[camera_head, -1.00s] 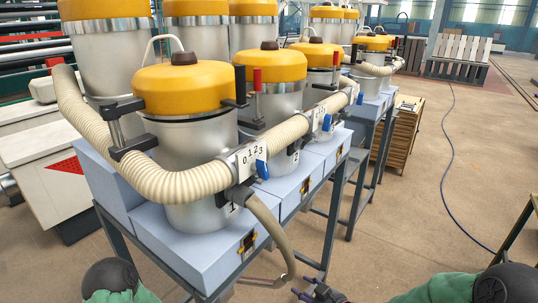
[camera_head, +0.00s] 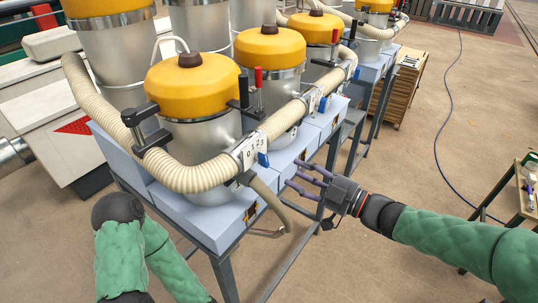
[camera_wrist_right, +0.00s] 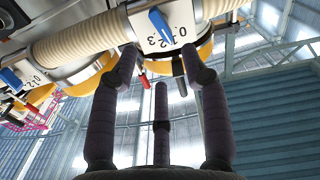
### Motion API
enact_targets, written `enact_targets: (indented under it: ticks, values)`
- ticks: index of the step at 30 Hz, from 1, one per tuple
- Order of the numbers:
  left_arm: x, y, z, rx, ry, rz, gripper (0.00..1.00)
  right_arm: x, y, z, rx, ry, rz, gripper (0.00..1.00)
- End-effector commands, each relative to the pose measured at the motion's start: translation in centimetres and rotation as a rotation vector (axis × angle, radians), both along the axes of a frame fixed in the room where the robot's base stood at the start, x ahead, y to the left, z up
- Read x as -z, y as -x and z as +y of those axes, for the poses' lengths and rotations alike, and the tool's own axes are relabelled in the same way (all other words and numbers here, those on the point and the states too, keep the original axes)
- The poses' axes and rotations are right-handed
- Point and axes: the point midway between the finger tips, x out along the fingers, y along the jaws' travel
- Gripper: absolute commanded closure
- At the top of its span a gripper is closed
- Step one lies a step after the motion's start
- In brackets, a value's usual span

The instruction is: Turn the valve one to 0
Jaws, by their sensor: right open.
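Valve one is on the nearest tank (camera_head: 198,140), where a white plate (camera_head: 246,151) marked 0, 1, 2, 3 carries a blue lever (camera_head: 263,159). The plate (camera_wrist_right: 178,31) and lever (camera_wrist_right: 161,26) also show at the top of the right wrist view. The lever hangs by the digits; its exact setting is too small to tell. My right gripper (camera_head: 297,177) is open and empty, right of and slightly below the lever, apart from it, fingers pointing at the valve. In the wrist view its fingertips lie just below the plate. My left gripper is out of view.
A ribbed beige hose (camera_head: 188,178) runs along the tanks past the valves. More yellow-lidded tanks (camera_head: 270,47) stand behind on blue boxes and a metal frame. A thinner hose (camera_head: 270,200) hangs below valve one. Open floor lies right; a small table (camera_head: 520,197) stands at the right edge.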

Motion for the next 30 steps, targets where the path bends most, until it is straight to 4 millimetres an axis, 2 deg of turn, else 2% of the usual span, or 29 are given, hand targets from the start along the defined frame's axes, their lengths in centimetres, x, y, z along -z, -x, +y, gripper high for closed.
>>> enact_targets:
  ticks: [9,15,21,29,30]
  values:
    - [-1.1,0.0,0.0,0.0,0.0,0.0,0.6,0.0,-3.2,4.6,-0.003,-0.002,0.004,0.54]
    - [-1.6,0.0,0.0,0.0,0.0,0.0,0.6,0.0,-4.9,6.8,-0.001,-0.001,0.003,0.54]
    - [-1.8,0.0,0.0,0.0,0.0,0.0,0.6,0.0,-5.6,7.7,0.001,-0.001,0.002,0.54]
    - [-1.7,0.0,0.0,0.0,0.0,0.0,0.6,0.1,-5.7,7.8,0.002,0.0,0.002,0.54]
    - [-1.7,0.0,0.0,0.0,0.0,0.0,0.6,0.1,-5.7,7.8,0.002,0.0,0.002,0.56]
